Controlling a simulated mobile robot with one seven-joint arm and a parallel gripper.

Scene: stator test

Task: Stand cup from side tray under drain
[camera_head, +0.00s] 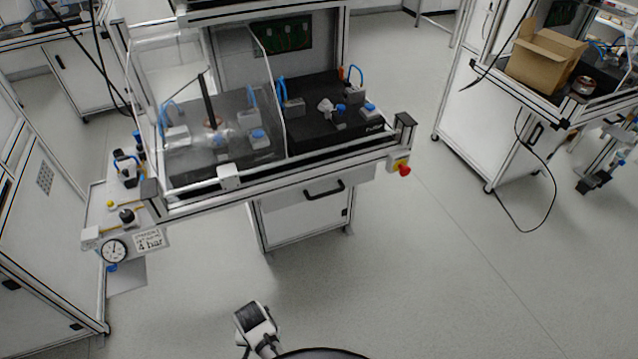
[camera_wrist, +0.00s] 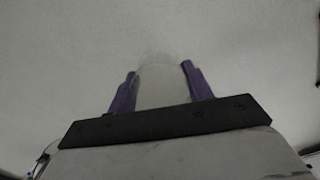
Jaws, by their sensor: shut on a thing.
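In the wrist view my gripper (camera_wrist: 159,72) has its two purple fingers on either side of a pale, see-through cup (camera_wrist: 165,92). It is shut on the cup, whose outline is faint against the grey floor. In the head view part of my arm (camera_head: 257,328) shows at the bottom, over open floor; the cup cannot be made out there. A pressure gauge (camera_head: 114,251) sits at the left end of the bench beside a "4 bar" sign (camera_head: 150,241). A small blue part (camera_head: 111,267) hangs just below the gauge; whether it is the drain is unclear. I cannot identify the side tray.
The test bench (camera_head: 290,165) has a clear guard, with a drawer cabinet (camera_head: 300,215) below. A red stop button (camera_head: 404,170) projects at its right corner. A white cabinet (camera_head: 45,220) stands left. A cardboard box (camera_head: 545,60) is on the right bench. The front floor is clear.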

